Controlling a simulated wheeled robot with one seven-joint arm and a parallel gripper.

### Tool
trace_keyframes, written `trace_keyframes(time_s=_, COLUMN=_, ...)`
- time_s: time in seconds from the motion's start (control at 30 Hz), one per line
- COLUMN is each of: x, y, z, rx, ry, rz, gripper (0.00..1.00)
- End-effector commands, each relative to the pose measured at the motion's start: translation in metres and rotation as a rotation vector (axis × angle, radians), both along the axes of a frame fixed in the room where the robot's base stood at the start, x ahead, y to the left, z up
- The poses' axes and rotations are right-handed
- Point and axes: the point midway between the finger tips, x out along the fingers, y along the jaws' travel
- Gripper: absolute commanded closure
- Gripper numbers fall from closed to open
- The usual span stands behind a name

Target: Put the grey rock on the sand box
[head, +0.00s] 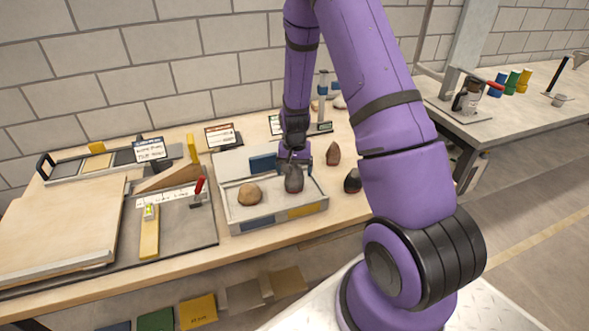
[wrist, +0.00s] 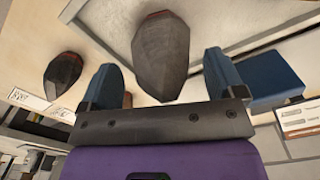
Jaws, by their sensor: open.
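The grey rock (head: 293,180), dark grey with a reddish end, appears to rest on the right part of the sand box (head: 233,217), a shallow pale tray, in the head view. My gripper (head: 295,159) is right above and behind the rock, pointing down. In the wrist view the grey rock (wrist: 161,58) lies between and just beyond my two blue fingertips (wrist: 166,82), with gaps on both sides. My gripper is open. The rock's contact with the sand is hard to see.
A tan rock (head: 249,194) lies in the tray's left part. A reddish-brown rock (head: 333,154) and a dark rock (head: 352,181) stand on the table right of the tray. A board with a wooden wedge (head: 170,178) is to the left. Small signs (head: 220,135) stand behind.

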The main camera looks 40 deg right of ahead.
Motion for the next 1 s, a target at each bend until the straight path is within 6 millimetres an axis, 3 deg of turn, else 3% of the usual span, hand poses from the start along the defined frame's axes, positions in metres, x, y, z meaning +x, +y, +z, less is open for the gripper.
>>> trace_keyframes(time_s=0.27, x=0.001, y=0.000, z=0.014, rx=0.000, ry=-0.002, rz=0.000, gripper=0.12)
trace_keyframes(time_s=0.7, x=0.001, y=0.000, z=0.091, rx=-0.001, ry=-0.004, rz=0.001, gripper=0.12)
trace_keyframes(time_s=1.0, x=0.000, y=0.000, z=0.121, rx=0.000, ry=-0.002, rz=0.001, gripper=0.12)
